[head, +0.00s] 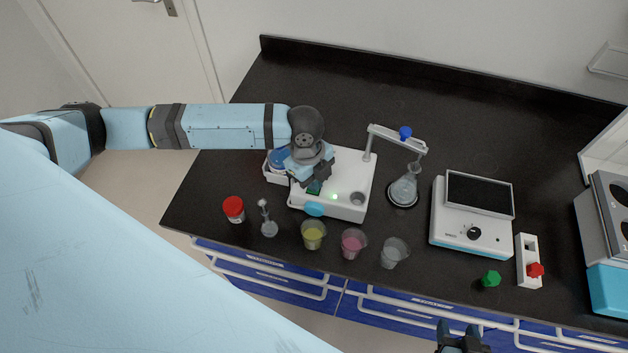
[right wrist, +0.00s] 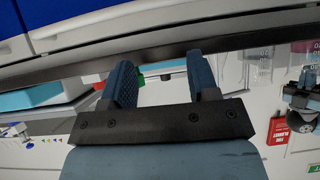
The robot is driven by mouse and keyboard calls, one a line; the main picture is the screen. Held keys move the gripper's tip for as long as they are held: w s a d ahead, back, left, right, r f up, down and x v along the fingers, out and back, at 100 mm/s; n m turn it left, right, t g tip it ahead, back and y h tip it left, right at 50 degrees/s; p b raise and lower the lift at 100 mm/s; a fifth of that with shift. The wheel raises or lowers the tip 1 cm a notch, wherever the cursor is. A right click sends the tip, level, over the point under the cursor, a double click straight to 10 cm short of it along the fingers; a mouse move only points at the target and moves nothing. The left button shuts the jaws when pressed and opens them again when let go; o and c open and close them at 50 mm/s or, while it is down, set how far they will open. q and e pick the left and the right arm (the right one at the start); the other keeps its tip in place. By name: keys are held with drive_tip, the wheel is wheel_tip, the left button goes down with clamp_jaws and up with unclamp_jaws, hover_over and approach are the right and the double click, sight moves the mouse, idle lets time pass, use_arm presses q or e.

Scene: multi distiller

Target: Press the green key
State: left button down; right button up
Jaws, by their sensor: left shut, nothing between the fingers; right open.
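The white distiller (head: 351,173) stands on the dark bench in the head view. A dark green key (head: 314,188) shows partly on its top, just below my left gripper's fingertips. A small bright green light (head: 335,197) glows to the right of the key. My left gripper (head: 317,179) is shut and empty, pointing down over the key and hiding part of it. I cannot tell whether it touches the key. My right gripper (head: 460,334) is open and empty at the bottom edge; its two fingers stand apart in the right wrist view (right wrist: 164,78).
Beakers with yellow (head: 313,236), pink (head: 353,244) and clear (head: 394,254) contents stand along the front. A red-capped jar (head: 233,209) is at left. A flask (head: 404,188) stands under the distiller arm. A hotplate-like device (head: 468,232) is at right. The back bench is clear.

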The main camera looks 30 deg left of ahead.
use_arm(q)
wheel_tip(320, 180, up, 5)
drive_tip(key=p, duration=0.5)
wheel_tip(320, 180, up, 2)
drive_tip(key=p, duration=0.2)
drive_tip(key=shift+p, duration=0.35)
drive_tip(key=shift+s+f, duration=0.1)
